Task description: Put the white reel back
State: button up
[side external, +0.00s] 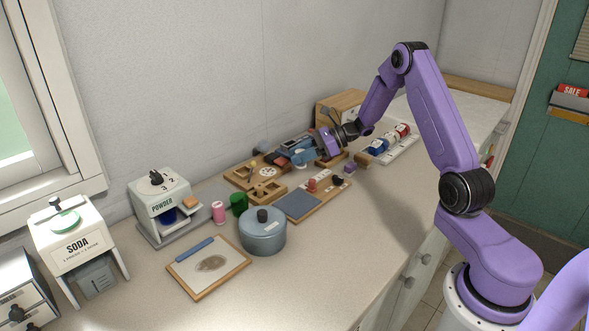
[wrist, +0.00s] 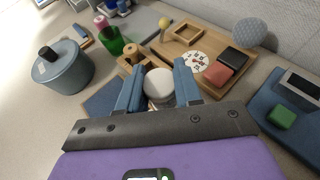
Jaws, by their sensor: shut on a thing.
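The white reel (wrist: 158,84) shows in the wrist view as a pale round thing between the two blue fingers of my gripper (wrist: 160,82). The fingers are shut on it, one on each side. Its lower part is hidden by the fingers and the gripper body. In the side external view my gripper (side external: 301,157) is low over the wooden boards near the wall, and the reel cannot be made out clearly there. A white rack (side external: 398,150) with blue, white and red reels (side external: 388,142) stands to the right of my gripper.
A wooden tray (wrist: 215,85) holds a spotted white disc (wrist: 194,62), a red block (wrist: 217,74) and a black block (wrist: 234,61). A grey ball (wrist: 250,32), green cup (wrist: 112,40) and lidded blue-grey pot (side external: 262,232) stand around.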

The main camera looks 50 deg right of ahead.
jog(key=w+f, duration=0.1)
jog(key=f, duration=0.1)
jog(key=w+f, duration=0.1)
jog(key=shift+w+d+f, duration=0.15)
jog(key=shift+w+d, duration=0.1)
jog(key=shift+w, duration=0.1)
jog(key=shift+f, duration=1.45)
jog(key=o, duration=0.8)
jog(key=shift+f, duration=0.15)
